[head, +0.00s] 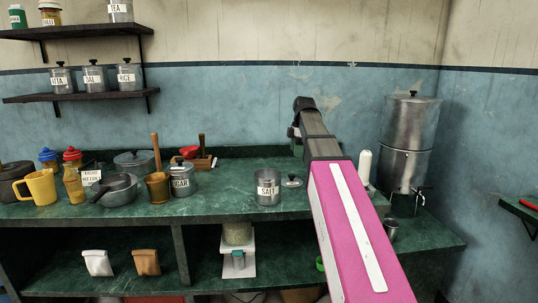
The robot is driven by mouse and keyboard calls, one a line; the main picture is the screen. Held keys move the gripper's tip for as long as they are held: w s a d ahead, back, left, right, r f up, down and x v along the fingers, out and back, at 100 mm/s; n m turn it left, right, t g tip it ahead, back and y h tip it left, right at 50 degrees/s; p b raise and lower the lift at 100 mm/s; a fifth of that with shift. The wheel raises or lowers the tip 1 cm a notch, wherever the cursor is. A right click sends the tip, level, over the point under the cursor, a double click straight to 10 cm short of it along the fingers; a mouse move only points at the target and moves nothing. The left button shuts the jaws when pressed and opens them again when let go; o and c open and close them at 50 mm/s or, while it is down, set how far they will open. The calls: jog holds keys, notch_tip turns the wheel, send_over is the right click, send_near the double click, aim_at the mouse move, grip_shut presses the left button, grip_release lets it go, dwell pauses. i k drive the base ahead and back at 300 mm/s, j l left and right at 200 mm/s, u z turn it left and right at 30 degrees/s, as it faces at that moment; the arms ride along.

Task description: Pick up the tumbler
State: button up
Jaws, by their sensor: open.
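A small steel cup, which looks like the tumbler (391,229), stands at the right end of the green counter, below the tap of the steel water dispenser. My pink arm crosses the right half of the head view and reaches up and away over the counter. My gripper (296,132) is at its far end, left of and well above the tumbler, apart from it. It is open; its fingers are small, dark and partly hidden by the wrist, and I see nothing between them.
The tall steel dispenser (408,142) stands behind the tumbler, with a white cylinder (364,167) to its left. A SALT canister (267,188) and its loose lid (291,181) are left of my arm. Pots and jars crowd the counter's left. Bare counter (225,205) lies near the front edge.

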aim_at(238, 261)
jog(key=k, duration=0.95)
